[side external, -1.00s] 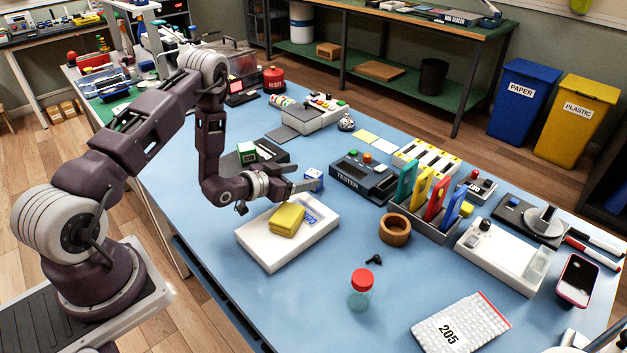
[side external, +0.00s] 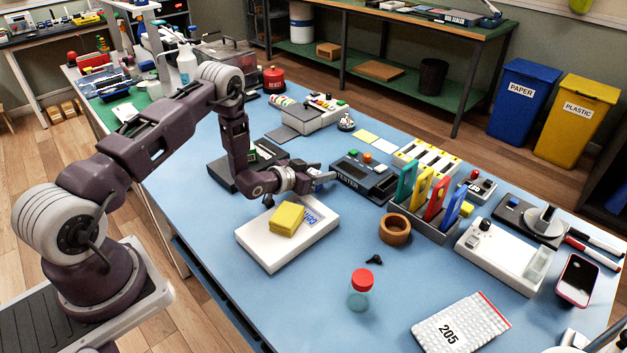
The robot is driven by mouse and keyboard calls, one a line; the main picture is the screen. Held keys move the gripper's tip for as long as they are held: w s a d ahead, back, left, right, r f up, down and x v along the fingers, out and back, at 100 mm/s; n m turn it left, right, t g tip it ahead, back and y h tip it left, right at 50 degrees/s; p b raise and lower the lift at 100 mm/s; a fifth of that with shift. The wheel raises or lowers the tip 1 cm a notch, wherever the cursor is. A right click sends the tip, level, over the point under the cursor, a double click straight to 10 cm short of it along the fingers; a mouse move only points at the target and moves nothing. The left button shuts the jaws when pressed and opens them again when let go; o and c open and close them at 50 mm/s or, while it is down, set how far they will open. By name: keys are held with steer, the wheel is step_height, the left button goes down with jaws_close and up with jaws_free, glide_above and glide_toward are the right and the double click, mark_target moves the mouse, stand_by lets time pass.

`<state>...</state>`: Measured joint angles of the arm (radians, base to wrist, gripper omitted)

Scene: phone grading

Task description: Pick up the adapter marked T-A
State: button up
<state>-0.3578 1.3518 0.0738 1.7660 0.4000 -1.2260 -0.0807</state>
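My gripper (side external: 326,179) is above the blue table, just left of the tester and behind the white box. Its fingers are small and partly overlapped here, so I cannot tell whether they are open or shut. No marking T-A is readable in this view. The small blue-and-white block seen earlier beside the gripper is now largely or fully hidden by it; I cannot tell whether it is held.
The tester (side external: 366,178) stands close to the right of my gripper. A wooden ring (side external: 395,230), a rack of coloured cards (side external: 432,225) and a red-capped jar (side external: 361,290) stand farther right.

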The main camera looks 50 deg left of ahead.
jaws_close()
